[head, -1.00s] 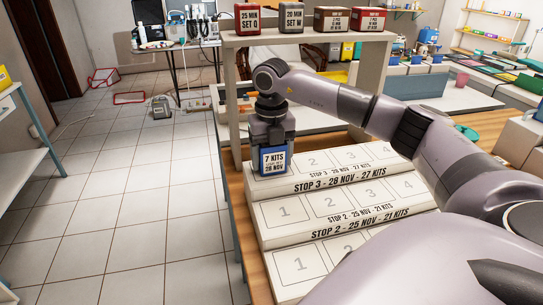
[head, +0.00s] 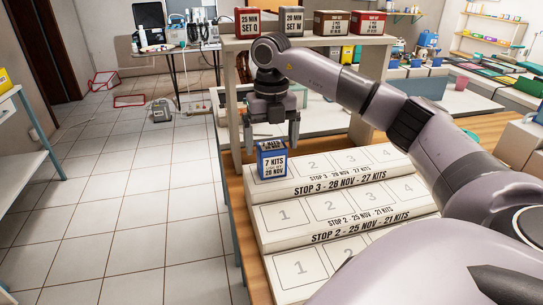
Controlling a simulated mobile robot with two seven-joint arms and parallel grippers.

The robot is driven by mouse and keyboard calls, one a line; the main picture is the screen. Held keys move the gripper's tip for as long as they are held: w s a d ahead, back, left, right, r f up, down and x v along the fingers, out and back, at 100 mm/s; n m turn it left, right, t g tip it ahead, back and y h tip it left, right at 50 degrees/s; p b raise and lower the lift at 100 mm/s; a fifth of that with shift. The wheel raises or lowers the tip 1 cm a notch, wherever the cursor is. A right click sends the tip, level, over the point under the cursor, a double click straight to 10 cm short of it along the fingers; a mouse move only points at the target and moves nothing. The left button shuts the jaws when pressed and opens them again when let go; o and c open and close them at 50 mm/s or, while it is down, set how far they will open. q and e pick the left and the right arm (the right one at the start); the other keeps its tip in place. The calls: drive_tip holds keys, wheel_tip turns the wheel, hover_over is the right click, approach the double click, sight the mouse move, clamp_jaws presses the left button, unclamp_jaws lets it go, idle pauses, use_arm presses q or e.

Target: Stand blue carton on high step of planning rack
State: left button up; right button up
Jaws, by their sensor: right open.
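The blue carton (head: 272,158) stands upright at the left end of the high step, labelled STOP 3, of the planning rack (head: 348,178). Its white label reads 7 KITS and 28 NOV. It covers the first marked slot of that step. My right gripper (head: 271,142) is open above the carton, its fingers pointing down and apart, clear of the carton's top or nearly so. My left gripper is not in view.
A shelf (head: 310,40) behind the rack bears several small boxes, among them a red box (head: 247,21) and a grey box (head: 291,20). The other slots of the rack's visible steps are empty. Tiled floor lies open to the left.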

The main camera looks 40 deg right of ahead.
sight(271, 146)
wheel_tip(271, 146, up, 7)
drive_tip(key=shift+f+p, duration=0.2)
drive_tip(key=shift+p, duration=0.1)
